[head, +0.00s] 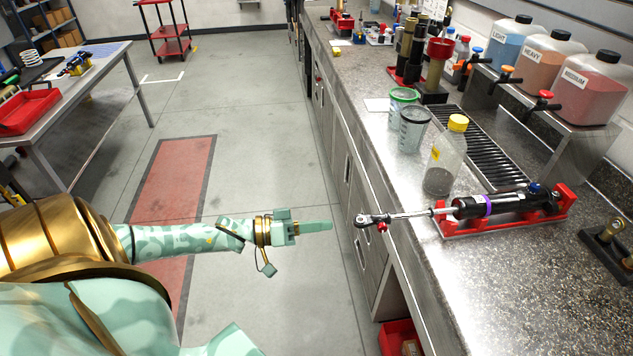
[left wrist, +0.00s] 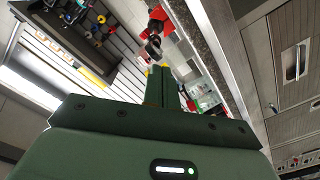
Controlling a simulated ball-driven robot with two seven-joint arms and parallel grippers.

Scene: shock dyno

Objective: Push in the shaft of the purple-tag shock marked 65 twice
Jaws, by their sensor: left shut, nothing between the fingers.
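The purple-tag shock (head: 505,204) lies in a red cradle (head: 560,208) on the right-hand counter. Its bare shaft (head: 412,213) points left and ends in an eyelet (head: 369,219) past the counter's edge. The number on its tag is too small to read. My left gripper (head: 329,226) is shut and empty, its tips a short gap left of the eyelet and roughly in line with the shaft. In the left wrist view the shut fingers (left wrist: 161,70) point at the shock's end (left wrist: 152,50). My right gripper is not in view.
A bottle with a yellow cap (head: 445,160) and clear cups (head: 411,128) stand behind the shock. Oil jugs (head: 595,88) sit on a steel shelf. A black stand (head: 607,243) is to the right. The floor left of the counter is free.

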